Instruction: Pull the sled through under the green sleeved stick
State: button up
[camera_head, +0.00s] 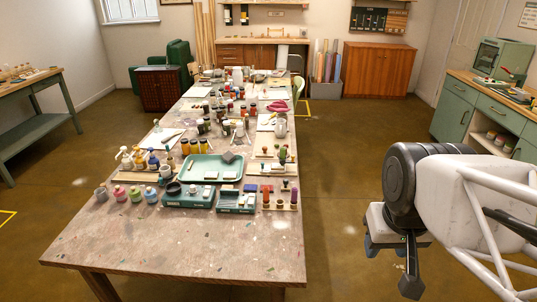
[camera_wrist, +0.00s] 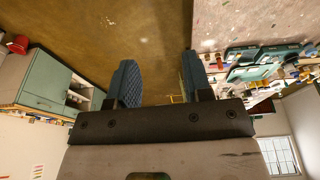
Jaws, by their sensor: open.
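My gripper (camera_wrist: 160,82) is open and empty, its two blue pads apart over bare brown floor in the wrist view. In the head view my gripper (camera_head: 398,252) hangs off the right side of the long table (camera_head: 200,245), clear of everything on it. Several small upright sticks stand on boards near the table's right edge, one with a greenish top (camera_head: 282,153). They are too small to tell whether one is the green sleeved stick. I cannot pick out the sled among the crowded small things.
A green tray (camera_head: 196,160) holds small pieces, with teal boxes in front of it. Pump bottles (camera_head: 139,157) and jars stand to the left. The table's near end is clear. A green cabinet (camera_head: 452,108) stands at the right, with open floor between it and the table.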

jog(key=w+a+r+n, duration=0.1)
jog(key=w+r+n, duration=0.25)
jog(key=w, duration=0.75)
jog(key=n+h, duration=0.4)
jog(key=n, duration=1.5)
send_over(262, 163)
jog(key=s+a, duration=0.1)
jog(key=a, duration=0.2)
notch_tip(262, 163, down, 29)
jog(key=shift+g, duration=0.4)
jog(key=shift+x, duration=3.9)
